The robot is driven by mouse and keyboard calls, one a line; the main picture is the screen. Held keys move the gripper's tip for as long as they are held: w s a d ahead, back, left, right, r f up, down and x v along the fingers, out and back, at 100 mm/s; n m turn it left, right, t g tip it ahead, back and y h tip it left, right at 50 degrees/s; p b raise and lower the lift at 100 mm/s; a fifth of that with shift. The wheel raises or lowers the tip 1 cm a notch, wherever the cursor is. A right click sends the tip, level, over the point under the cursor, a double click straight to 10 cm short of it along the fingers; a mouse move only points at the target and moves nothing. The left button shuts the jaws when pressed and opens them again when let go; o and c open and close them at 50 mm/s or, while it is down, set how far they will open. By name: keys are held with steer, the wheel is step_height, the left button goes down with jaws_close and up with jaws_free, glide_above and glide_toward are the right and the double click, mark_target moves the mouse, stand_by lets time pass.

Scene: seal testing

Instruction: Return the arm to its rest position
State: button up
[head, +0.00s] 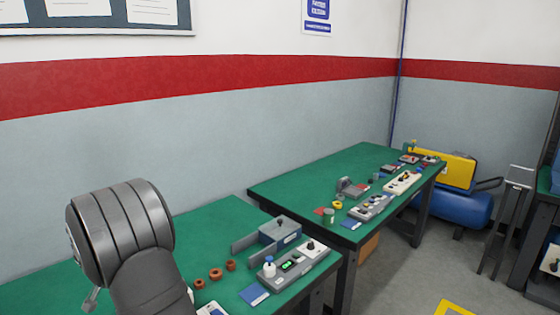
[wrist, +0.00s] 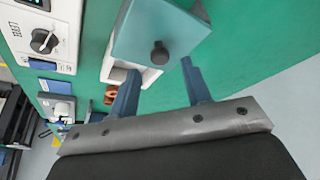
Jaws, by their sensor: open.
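My gripper (wrist: 160,66) shows in the wrist view with its two blue fingers spread apart. Nothing is held between them. Beyond the fingertips is a blue-grey block with a black knob (wrist: 160,52), with a white part under it. In the head view a thick grey ribbed link of my arm fills the lower left, over the near green table (head: 215,225). My gripper does not show in the head view.
On the near table are a grey-blue fixture (head: 280,230), a control box (head: 297,262), several brown rings (head: 215,274) and a blue card (head: 254,294). A second green table (head: 300,185) carries more devices. A blue and yellow compressor (head: 460,208) stands behind it.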

steer(key=x, duration=0.3)
steer(key=shift+w+d, duration=0.2)
steer(key=shift+w, duration=0.05)
steer(key=shift+s+r, duration=0.1)
